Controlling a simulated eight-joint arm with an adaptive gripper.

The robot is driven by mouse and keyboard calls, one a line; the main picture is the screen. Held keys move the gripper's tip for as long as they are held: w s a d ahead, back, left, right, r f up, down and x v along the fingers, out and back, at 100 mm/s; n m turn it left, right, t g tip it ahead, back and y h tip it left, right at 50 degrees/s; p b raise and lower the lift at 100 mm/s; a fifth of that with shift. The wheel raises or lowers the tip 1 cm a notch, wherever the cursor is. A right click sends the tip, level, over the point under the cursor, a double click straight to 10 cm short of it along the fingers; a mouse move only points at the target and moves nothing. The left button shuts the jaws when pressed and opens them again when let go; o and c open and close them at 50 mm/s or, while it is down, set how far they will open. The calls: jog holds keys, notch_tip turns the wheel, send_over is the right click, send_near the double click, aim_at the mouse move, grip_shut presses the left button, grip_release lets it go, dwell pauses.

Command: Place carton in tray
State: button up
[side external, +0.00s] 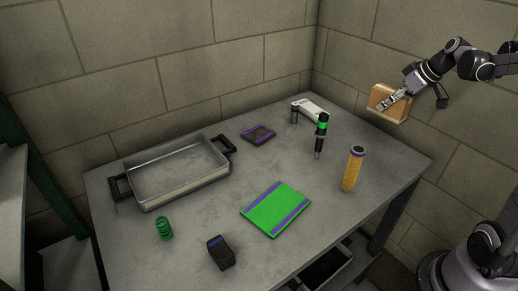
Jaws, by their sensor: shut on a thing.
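A brown carton (382,99) is held up in the air near the right wall, above the table's far right edge. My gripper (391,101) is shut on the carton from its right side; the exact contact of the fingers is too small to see. The tray (178,190) is a shallow grey metal pan with black handles at both ends. It stands at the left of the table, far from the carton, and its inside looks empty.
On the grey table (225,220) lie a green-and-purple flat piece (276,209), a green spring (164,228), a dark block (221,252) and a dark flat piece (258,134). An orange cylinder (353,168) and a green-black injector-like part (321,134) stand upright between carton and tray.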

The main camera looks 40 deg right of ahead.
jog(key=w+a+r+n+y, duration=0.15)
jog(key=w+a+n, duration=0.25)
jog(key=w+a, duration=0.8)
jog(key=n+g+y, duration=0.4)
jog(key=n, duration=0.5)
send_over(166, 174)
jog(key=s+d, duration=0.2)
jog(key=d, duration=0.2)
jog(key=f, duration=0.8)
jog(key=shift+w+f, duration=0.25)
jog(key=shift+f, duration=0.1)
jog(key=shift+a+f, duration=0.3)
jog(key=shift+a, duration=0.2)
jog(key=shift+f, duration=2.05)
jog(key=shift+f, duration=0.1)
jog(key=o, duration=1.3)
jog(key=shift+o, duration=0.2)
